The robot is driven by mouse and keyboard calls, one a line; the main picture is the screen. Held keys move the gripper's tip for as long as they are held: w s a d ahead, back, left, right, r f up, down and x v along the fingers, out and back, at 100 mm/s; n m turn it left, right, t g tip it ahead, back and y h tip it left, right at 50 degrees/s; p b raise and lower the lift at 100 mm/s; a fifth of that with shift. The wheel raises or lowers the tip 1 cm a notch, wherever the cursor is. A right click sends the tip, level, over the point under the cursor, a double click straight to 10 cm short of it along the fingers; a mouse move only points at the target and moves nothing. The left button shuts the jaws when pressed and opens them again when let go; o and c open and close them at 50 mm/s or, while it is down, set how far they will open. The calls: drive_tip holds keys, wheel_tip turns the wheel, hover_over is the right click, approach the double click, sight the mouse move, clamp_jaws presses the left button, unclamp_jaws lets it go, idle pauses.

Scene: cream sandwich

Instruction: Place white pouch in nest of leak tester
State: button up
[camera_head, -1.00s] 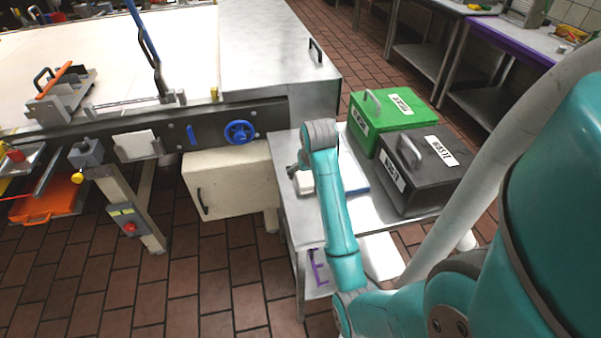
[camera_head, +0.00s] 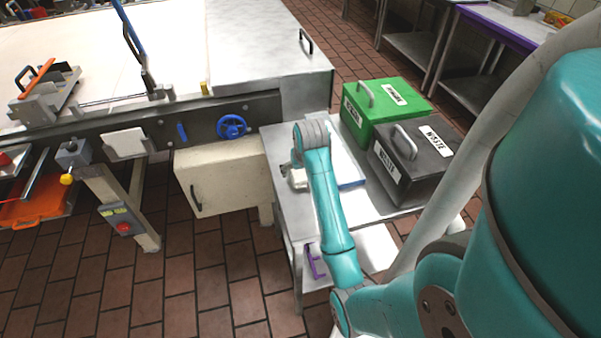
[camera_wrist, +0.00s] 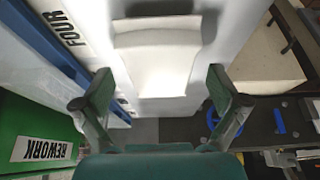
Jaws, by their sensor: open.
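A white pouch-like piece (camera_wrist: 158,62) lies in the middle of the wrist view, on or just above a pale surface marked "FOUR". My gripper (camera_wrist: 160,88) is open, with one dark green finger on each side of the white piece. No contact between fingers and piece can be made out. In the head view my gripper is mostly hidden behind my wrist, over the left part of the steel side table (camera_head: 385,218). I cannot identify the leak tester or its nest in these views.
A blue-edged tray (camera_head: 350,184) lies on the side table beside my wrist. Behind and right stand a green bin (camera_head: 372,127) and a black waste bin (camera_head: 432,178), both lidded with handles. A cream cabinet (camera_head: 225,182) and blue handwheel (camera_head: 232,126) are left of the table.

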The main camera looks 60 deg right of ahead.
drive_tip(key=c, duration=1.3)
drive_tip(key=shift+c, duration=0.2)
